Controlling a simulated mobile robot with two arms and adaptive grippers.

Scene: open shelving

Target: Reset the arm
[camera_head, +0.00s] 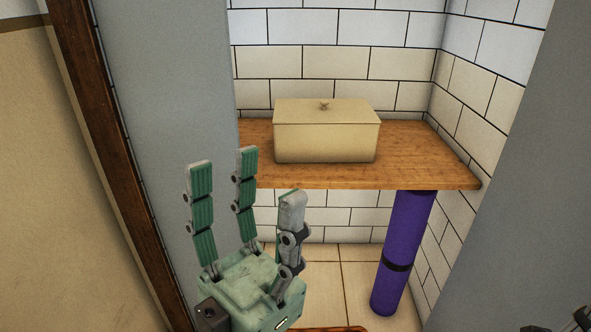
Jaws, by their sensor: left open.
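My left gripper (248,190) is in the lower left-centre of the head view. Its three green-and-grey fingers point upward and are spread apart, with nothing between them. It is in front of the shelf, to the left of and below the box in the picture. At the lower right corner a small dark mechanical part (580,320) shows, perhaps of my right gripper. Most of it is out of frame.
A beige lidded box (327,142) stands closed on a wooden shelf (420,165). A purple roll with a dark band (405,245) leans upright below the shelf. Grey panels (165,120) flank the tiled alcove. A brown edge shows at the bottom.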

